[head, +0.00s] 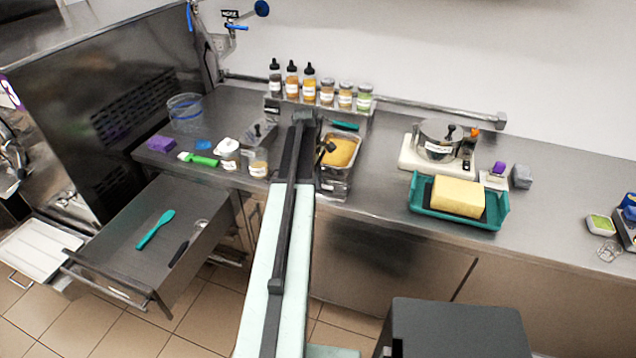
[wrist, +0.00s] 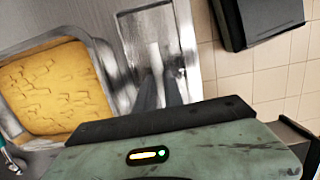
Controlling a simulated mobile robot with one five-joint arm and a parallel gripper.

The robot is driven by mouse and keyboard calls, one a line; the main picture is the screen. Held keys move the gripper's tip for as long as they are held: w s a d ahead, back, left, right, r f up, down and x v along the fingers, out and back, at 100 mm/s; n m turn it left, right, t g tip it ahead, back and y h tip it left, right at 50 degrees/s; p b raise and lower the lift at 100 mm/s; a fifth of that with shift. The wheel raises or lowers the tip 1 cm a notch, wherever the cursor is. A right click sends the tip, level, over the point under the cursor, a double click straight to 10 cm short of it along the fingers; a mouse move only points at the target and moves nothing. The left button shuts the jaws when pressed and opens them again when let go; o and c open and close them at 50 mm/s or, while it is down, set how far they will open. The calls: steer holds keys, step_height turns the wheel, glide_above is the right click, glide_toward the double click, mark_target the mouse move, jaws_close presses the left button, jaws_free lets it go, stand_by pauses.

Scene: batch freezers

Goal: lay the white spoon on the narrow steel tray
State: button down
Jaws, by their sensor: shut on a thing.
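The white spoon (wrist: 155,57) shows in the wrist view as a pale, narrow strip extending beyond my fingertips. My gripper (wrist: 160,82) is shut on it, with the fingers hiding its near part. The spoon is over the narrow steel tray (wrist: 125,24) in that view; I cannot tell whether it touches the tray floor. In the head view, the narrow tray (head: 334,189) lies at the counter's front edge, just in front of the steel pan of yellow food. My gripper (head: 324,152) is beside that pan, and I cannot make out the spoon there.
The steel pan (wrist: 104,62) of yellow food adjoins the tray. Jars and bottles (head: 310,92) stand behind. A teal tray (head: 424,209) with a yellow block is to the right. An open drawer (head: 122,232) at left holds a teal spoon. Counter between pan and teal tray is clear.

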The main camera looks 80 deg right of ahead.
steer(key=shift+f, duration=0.25)
steer(key=c, duration=1.5)
jaws_free()
steer(key=shift+r, duration=0.1)
steer(key=shift+o, duration=0.2)
steer(key=shift+r, duration=0.1)
step_height(320, 180, up, 12)
steer(key=w+p, duration=0.2)
steer(key=p, duration=1)
steer(key=shift+d, duration=0.1)
